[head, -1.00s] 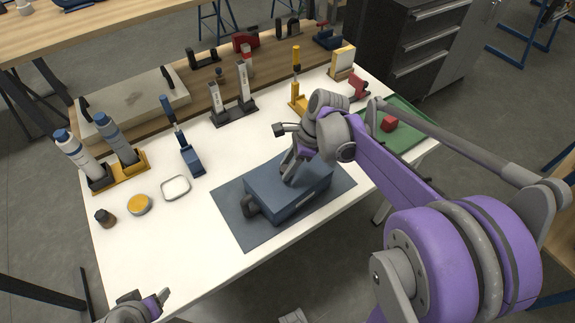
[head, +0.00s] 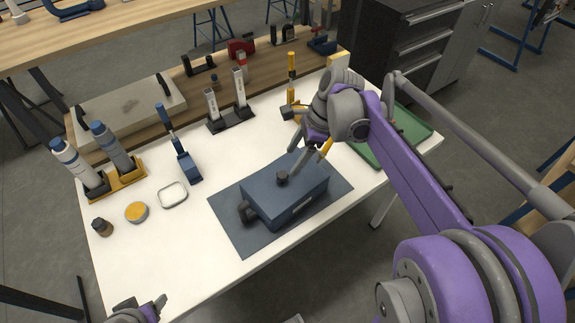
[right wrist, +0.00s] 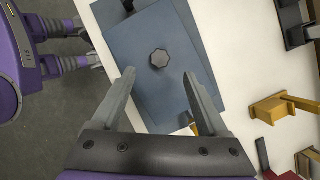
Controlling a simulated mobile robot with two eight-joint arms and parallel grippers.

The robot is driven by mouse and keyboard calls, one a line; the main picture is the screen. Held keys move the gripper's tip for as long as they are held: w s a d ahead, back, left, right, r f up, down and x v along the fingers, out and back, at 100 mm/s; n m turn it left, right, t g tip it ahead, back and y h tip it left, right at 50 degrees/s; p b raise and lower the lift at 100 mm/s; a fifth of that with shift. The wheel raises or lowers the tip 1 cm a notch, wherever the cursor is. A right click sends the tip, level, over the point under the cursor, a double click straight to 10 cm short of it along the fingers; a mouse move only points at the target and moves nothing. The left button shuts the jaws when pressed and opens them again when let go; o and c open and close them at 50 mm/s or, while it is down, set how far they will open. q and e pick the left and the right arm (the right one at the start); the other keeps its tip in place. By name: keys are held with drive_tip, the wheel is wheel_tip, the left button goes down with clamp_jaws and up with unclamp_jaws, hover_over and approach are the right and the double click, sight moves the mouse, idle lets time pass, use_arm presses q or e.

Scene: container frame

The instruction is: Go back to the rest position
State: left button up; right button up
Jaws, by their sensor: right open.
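My right gripper (head: 309,163) is open and empty above the blue-grey box (head: 262,199). In the right wrist view its two fingers (right wrist: 159,74) are spread, with the dark knob (right wrist: 159,58) of the box beyond the tips. In the head view the knob (head: 282,176) stands on top of the box, clear of the fingers. The box sits on a dark mat (head: 228,222). My left gripper (head: 145,304) is at the lower left by the table's front edge, its fingers apart and empty. It also shows in the right wrist view (right wrist: 95,42).
Bottles in a yellow holder (head: 128,182), a blue-handled tool (head: 186,165), a yellow tin (head: 136,212), a small jar (head: 102,227) and a clear dish (head: 173,194) stand left. A green tray (head: 408,127) lies right, partly behind my right arm. The front left tabletop is clear.

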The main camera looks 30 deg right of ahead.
drive_tip(key=shift+v, duration=1.75)
drive_tip(key=shift+a, duration=0.1)
drive_tip(key=s+a+f+n+t+h, duration=0.1)
drive_tip(key=s+a+f+n, duration=0.4)
drive_tip(key=n, duration=0.6)
drive_tip(key=s+a+f+n+t+h, duration=0.2)
drive_tip(key=s+a+f+n, duration=0.3)
drive_tip(key=s+n, duration=0.3)
drive_tip(key=n+h, duration=0.1)
drive_tip(key=n, duration=0.2)
drive_tip(key=shift+s+n+t+p, duration=0.25)
drive_tip(key=shift+n+t+p, duration=0.05)
drive_tip(key=shift+f, duration=0.1)
